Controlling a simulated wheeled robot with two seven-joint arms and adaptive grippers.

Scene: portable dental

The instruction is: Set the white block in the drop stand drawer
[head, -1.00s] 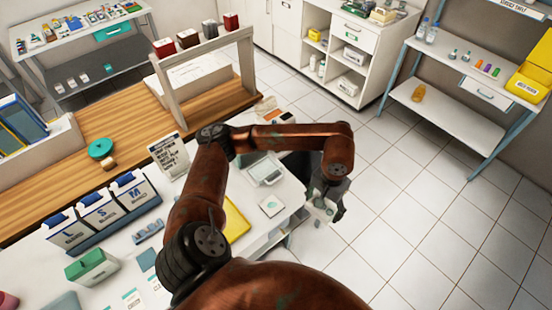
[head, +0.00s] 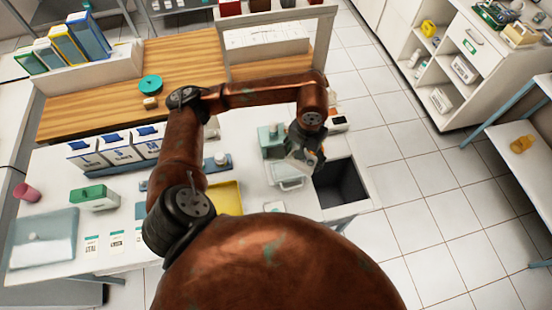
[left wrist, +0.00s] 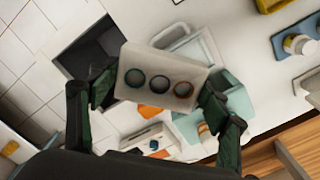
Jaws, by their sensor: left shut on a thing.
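My left gripper (head: 305,152) is shut on the white block (left wrist: 160,78), whose face shows three dark-ringed round holes in the left wrist view. The block sits between both fingers, held above the right part of the white work table (head: 255,200). In the head view the block is small and partly covered by the gripper. A shelf stand (head: 525,165) at the right edge shows only its lower shelf and legs, with an orange bottle (head: 522,143). No drawer of this stand is in view, and I cannot tell whether it is the drop stand. My right gripper is not in view.
A dark square opening (head: 340,183) lies at the table's right end. A teal box (head: 270,138) and a clear-lidded container (head: 287,174) are close to the gripper. A yellow tray (head: 226,197) lies left of them. Tiled floor (head: 410,200) is free at right.

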